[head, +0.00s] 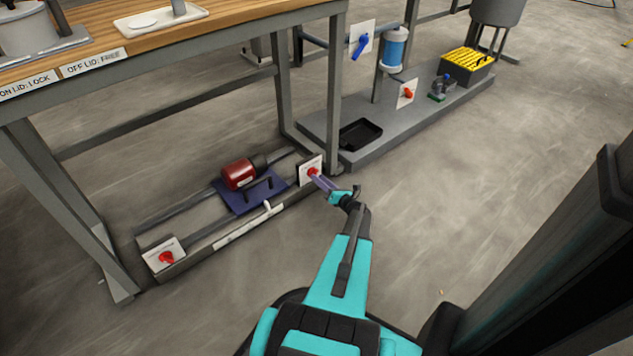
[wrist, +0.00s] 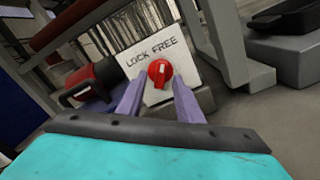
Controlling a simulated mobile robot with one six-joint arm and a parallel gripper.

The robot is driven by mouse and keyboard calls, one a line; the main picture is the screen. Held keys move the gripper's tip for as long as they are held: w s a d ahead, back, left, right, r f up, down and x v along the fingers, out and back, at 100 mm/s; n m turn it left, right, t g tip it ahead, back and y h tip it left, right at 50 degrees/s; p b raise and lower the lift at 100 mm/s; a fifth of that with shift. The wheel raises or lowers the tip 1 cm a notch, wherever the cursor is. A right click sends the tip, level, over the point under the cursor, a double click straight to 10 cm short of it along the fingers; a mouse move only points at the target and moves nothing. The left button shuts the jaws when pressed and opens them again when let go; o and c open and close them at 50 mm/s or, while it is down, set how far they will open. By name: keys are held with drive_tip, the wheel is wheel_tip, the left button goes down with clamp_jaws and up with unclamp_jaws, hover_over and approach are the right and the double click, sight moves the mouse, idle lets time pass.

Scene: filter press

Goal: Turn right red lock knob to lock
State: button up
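The right red lock knob (head: 311,171) sits on a white plate (head: 304,162) at the right end of the low rail under the bench. In the wrist view the knob (wrist: 159,74) is round, with a pale mark pointing roughly upward, below the words LOCK on the left and FREE on the right. My gripper (head: 318,180) is right in front of this knob. In the wrist view its two purple fingers (wrist: 159,92) are apart, one to each side of the knob's lower part. I cannot tell whether they touch it.
A left red knob (head: 166,257) is on a similar plate at the rail's other end. A red cylinder (head: 239,174) and a blue plate (head: 236,205) lie between. A bench leg (head: 335,90) and a grey platform with a black tray (head: 360,134) stand close behind.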

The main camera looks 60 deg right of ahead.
drive_tip(key=shift+x, duration=1)
drive_tip(key=shift+c, duration=0.5)
